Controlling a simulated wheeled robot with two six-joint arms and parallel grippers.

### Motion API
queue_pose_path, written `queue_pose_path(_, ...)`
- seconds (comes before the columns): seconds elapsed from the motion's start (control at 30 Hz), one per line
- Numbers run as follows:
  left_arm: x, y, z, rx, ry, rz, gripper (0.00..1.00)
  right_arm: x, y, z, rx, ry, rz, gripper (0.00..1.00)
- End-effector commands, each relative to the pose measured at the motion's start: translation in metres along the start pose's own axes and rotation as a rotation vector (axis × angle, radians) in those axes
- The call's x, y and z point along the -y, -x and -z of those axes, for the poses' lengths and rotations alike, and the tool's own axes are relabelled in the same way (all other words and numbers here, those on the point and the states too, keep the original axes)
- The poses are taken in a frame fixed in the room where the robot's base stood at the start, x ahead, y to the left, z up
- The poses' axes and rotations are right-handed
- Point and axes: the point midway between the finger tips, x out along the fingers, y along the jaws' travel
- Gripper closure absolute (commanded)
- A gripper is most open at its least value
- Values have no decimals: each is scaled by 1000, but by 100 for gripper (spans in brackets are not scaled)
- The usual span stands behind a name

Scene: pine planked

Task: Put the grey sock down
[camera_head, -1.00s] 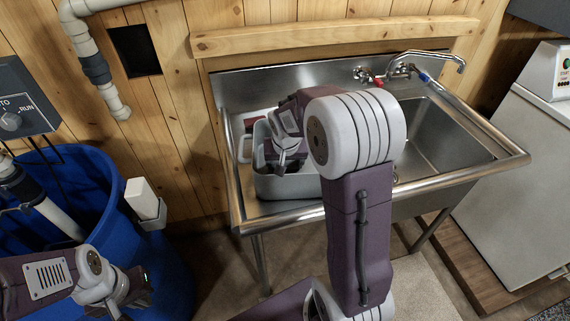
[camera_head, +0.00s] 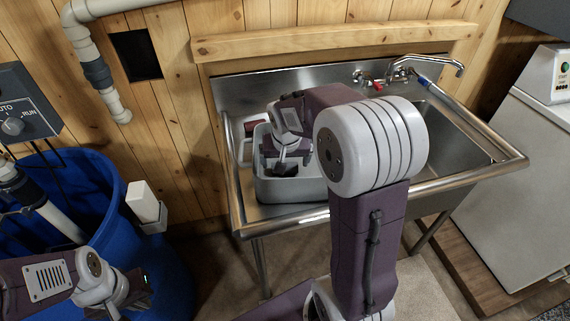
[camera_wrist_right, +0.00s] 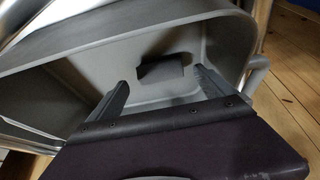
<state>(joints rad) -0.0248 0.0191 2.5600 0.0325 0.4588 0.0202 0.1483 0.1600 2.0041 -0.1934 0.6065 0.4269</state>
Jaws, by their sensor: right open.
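A small dark grey folded piece, which looks like the grey sock (camera_wrist_right: 166,72), lies on the floor of a grey tub (camera_wrist_right: 85,85) in the right wrist view. My right gripper (camera_wrist_right: 161,82) is open, its two fingers apart with the sock beyond their tips and no finger seen gripping it. In the head view the right gripper (camera_head: 286,160) is over the grey tub (camera_head: 290,190), and the sock is hard to tell apart from the dark fingers there. My left gripper (camera_head: 122,290) is at the lower left by a blue bin; its fingers are not clear.
The tub stands on the left part of a steel sink unit (camera_head: 240,205), with the basin (camera_head: 450,140) and tap (camera_head: 425,62) to the right. A reddish-edged item (camera_head: 250,127) is behind the tub. The blue bin (camera_head: 110,215) stands at the left.

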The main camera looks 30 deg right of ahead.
Motion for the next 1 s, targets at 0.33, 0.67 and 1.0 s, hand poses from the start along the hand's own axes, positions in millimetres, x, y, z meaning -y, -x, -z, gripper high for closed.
queue_pose_path(0.33,0,14,1,0,0,0,100,0,72,1,-2,-1,1,6)
queue_pose_path(0.67,0,14,1,0,0,0,100,0,76,0,1,-1,0,6)
queue_pose_path(1.0,0,14,2,0,0,0,100,0,76,0,1,-1,0,6)
